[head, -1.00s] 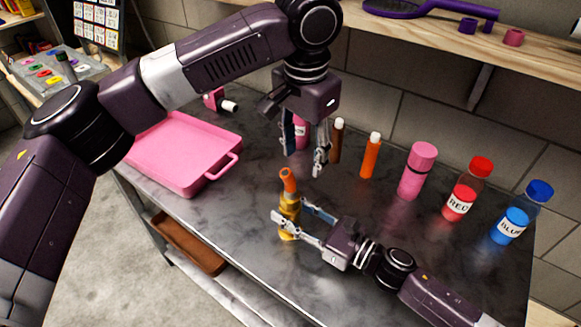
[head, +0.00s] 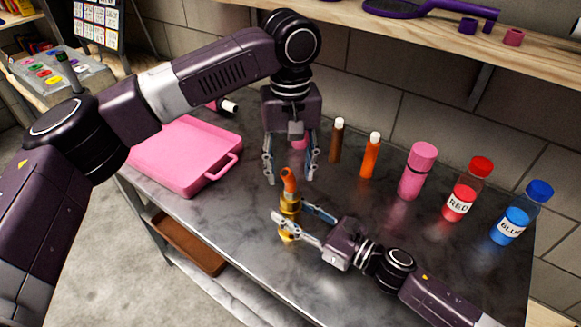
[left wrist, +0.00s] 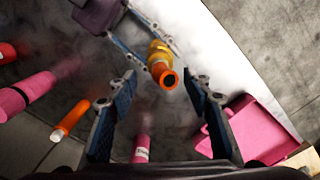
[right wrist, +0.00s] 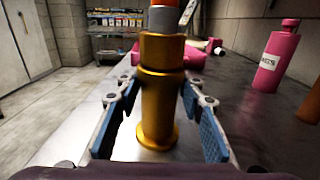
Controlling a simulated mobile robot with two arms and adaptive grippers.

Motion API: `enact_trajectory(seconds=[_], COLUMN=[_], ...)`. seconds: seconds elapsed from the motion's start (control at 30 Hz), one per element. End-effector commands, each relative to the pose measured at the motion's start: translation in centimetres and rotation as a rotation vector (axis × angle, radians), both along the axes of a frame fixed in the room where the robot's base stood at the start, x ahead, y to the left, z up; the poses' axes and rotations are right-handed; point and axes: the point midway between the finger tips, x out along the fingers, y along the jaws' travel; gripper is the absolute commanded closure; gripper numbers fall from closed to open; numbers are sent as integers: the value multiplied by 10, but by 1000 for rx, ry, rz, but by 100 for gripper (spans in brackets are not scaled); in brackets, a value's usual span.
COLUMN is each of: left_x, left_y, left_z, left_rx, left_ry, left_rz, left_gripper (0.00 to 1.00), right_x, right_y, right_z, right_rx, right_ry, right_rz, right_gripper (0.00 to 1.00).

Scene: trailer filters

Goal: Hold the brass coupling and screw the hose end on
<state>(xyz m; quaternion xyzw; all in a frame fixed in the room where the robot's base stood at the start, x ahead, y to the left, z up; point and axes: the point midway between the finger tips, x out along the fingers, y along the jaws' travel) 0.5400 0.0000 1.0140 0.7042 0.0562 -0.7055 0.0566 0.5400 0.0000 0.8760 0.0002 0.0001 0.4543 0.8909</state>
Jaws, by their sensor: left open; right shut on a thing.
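The brass coupling (head: 289,207) stands upright on the dark worktop, an orange hose end (head: 288,180) on its top. In the right wrist view the coupling (right wrist: 158,105) fills the space between the fingers, with a grey band and orange above it. My right gripper (head: 291,215) is shut on the coupling. My left gripper (head: 290,174) is open and empty, pointing down, just above and behind the hose end. In the left wrist view the orange open end (left wrist: 167,78) faces the camera between and beyond the fingers. Whether its threads are engaged cannot be told.
A pink tray (head: 177,164) lies at left. A pink bottle (head: 299,144) is partly hidden behind my left gripper. Brown (head: 337,142) and orange (head: 371,156) bottles, a pink flask (head: 417,172), and red (head: 466,190) and blue (head: 520,213) bottles stand along the wall. A shelf (head: 420,30) hangs above.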

Motion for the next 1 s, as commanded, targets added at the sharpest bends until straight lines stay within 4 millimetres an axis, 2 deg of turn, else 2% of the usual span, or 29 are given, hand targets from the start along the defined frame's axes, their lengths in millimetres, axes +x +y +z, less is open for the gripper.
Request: enact_trajectory(seconds=[0.17, 0.63, 0.8, 1.0], left_x=[0, 0, 0, 0], left_y=[0, 0, 0, 0], left_z=[-6, -70, -79, -80], left_rx=[2, 1, 1, 0], left_ry=[1, 0, -1, -1], left_rz=[-1, -3, -3, -3], left_gripper=[54, 54, 54, 54], right_x=[0, 0, 0, 0], right_y=[0, 0, 0, 0], right_z=[0, 0, 0, 0], right_rx=[0, 1, 1, 1], right_ry=[0, -1, -1, -1], right_rz=[0, 0, 0, 0], right_gripper=[100, 100, 100, 100])
